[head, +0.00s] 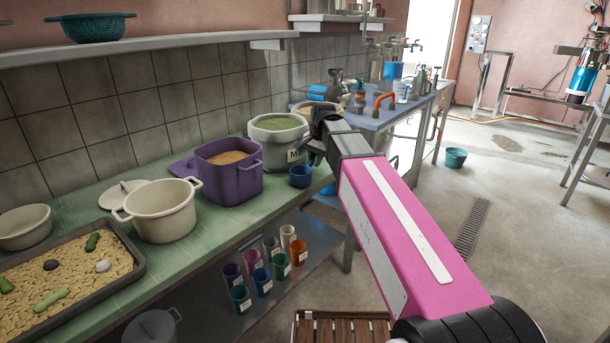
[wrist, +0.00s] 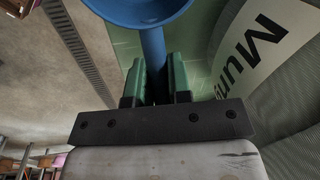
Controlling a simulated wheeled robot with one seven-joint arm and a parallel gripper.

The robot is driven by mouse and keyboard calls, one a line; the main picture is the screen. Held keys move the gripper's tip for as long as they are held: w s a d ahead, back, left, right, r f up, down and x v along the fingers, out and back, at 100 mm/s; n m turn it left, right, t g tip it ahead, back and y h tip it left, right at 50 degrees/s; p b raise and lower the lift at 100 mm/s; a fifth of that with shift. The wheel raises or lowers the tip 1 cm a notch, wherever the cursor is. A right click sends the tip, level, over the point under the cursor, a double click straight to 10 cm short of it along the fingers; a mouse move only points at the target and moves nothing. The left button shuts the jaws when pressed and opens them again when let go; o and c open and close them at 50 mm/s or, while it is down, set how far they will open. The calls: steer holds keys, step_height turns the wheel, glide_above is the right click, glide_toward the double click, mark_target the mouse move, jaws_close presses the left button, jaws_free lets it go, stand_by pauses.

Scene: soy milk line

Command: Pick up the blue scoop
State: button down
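The blue scoop shows in the wrist view as a round bowl (wrist: 140,10) at the top with a straight handle running down from it. The handle runs between the green fingers of my gripper (wrist: 158,75), which stand close together with blue against both inner sides. My gripper looks shut on the handle. In the head view the scoop's bowl (head: 300,176) is at the counter's front edge, in front of the grey labelled pot. My gripper (head: 312,158) is just above and behind it there, its fingertips partly hidden. I cannot tell whether the scoop touches the counter.
The grey pot (head: 258,150) with green contents stands close behind the scoop. A purple pot (head: 232,190) is to its left, then a cream pot (head: 165,223) and a tray (head: 135,262). Several coloured cups (head: 263,282) stand on the lower shelf. Open floor lies right.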

step_height(320, 180, up, 10)
stand_by(0.8)
stand_by(1.2)
